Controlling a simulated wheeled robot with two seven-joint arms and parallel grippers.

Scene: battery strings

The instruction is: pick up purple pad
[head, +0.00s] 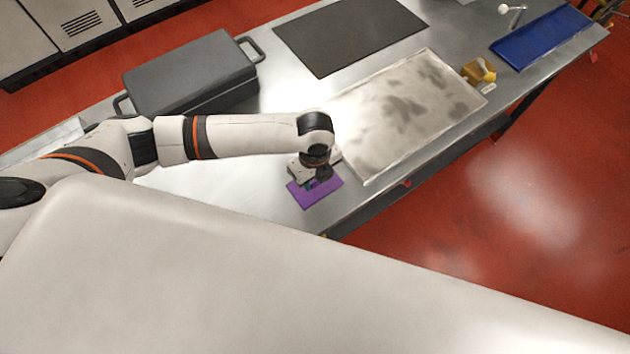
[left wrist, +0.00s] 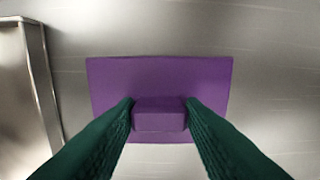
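The purple pad (head: 322,192) lies flat on the metal table near its front edge. In the left wrist view the pad (left wrist: 158,72) is a flat rectangle with a raised purple block (left wrist: 160,115) on it. My left gripper (head: 314,181) is right over the pad in the head view. In the left wrist view its two green fingers (left wrist: 160,112) stand on either side of the block, their tips at or very near its sides. Whether they press on it cannot be made out. My right gripper is not in view.
A metal tray (head: 368,172) lies right of the pad; its edge also shows in the left wrist view (left wrist: 38,75). A grey case (head: 190,75), a dark mat (head: 345,35), a yellow object (head: 478,71) and a blue tray (head: 540,38) are on the table (head: 215,185).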

